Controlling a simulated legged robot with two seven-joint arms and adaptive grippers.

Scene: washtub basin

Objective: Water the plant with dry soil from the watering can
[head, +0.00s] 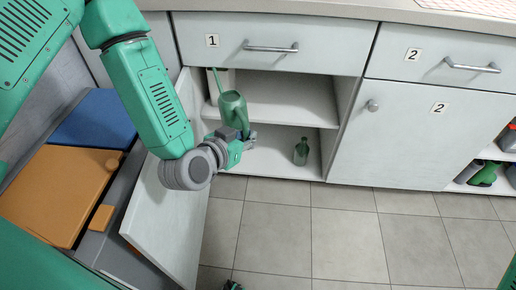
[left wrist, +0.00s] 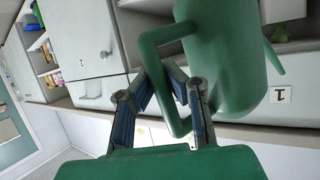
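The green watering can (head: 233,108) is in front of the open cabinet in the head view, its spout pointing up and to the left. My left gripper (head: 243,141) is at the can's lower right side. In the left wrist view the can (left wrist: 225,60) fills the upper middle, and the fingers of my left gripper (left wrist: 178,85) close around its handle (left wrist: 168,100). A small dark green piece at the bottom edge of the head view looks like the tip of my right gripper (head: 232,286); most of it is out of frame. No plant or soil is visible.
The cabinet door (head: 172,215) stands open below drawer 1 (head: 270,44). A green bottle (head: 301,151) stands on the cabinet's lower level, under a shelf (head: 280,104). Cabinet door 2 (head: 405,135) is shut. The tiled floor (head: 340,235) in front is clear.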

